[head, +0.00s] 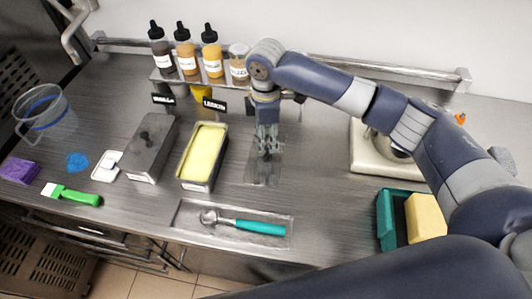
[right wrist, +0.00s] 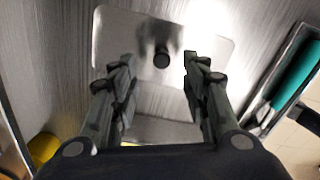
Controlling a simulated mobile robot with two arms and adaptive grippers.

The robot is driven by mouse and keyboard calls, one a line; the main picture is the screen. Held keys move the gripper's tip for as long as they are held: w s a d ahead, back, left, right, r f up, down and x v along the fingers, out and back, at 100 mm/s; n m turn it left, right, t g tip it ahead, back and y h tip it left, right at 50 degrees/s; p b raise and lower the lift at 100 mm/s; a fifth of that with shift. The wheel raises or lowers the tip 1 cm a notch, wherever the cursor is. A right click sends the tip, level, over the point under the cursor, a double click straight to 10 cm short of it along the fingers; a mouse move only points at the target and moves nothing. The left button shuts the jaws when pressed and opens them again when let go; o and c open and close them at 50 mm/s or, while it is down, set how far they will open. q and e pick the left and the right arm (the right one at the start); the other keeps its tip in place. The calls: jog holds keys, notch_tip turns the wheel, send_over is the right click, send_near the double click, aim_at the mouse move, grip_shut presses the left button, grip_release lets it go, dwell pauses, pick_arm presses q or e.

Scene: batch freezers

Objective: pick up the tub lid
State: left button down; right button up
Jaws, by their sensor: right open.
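The tub lid (head: 262,178) is a flat metal plate lying on the counter, right of the open tub of yellow ice cream (head: 204,152). In the right wrist view the lid (right wrist: 120,35) shows a small black knob (right wrist: 161,61) standing up from its middle. My right gripper (head: 268,148) points down over the lid. In the right wrist view its open fingers (right wrist: 160,64) are on either side of the knob, with gaps on both sides. Whether the fingertips are at knob height is hard to tell. My left gripper is out of view.
A closed grey tub (head: 150,150) stands left of the open one. Sauce bottles (head: 186,52) stand on a shelf behind. A teal-handled scoop (head: 245,225) lies in a shallow tray in front.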

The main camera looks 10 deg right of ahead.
notch_tip(320, 180, down, 4)
jog(key=shift+s+r+p, duration=0.15)
jog(key=shift+p, duration=0.65)
jog(key=shift+f, duration=0.6)
grip_shut()
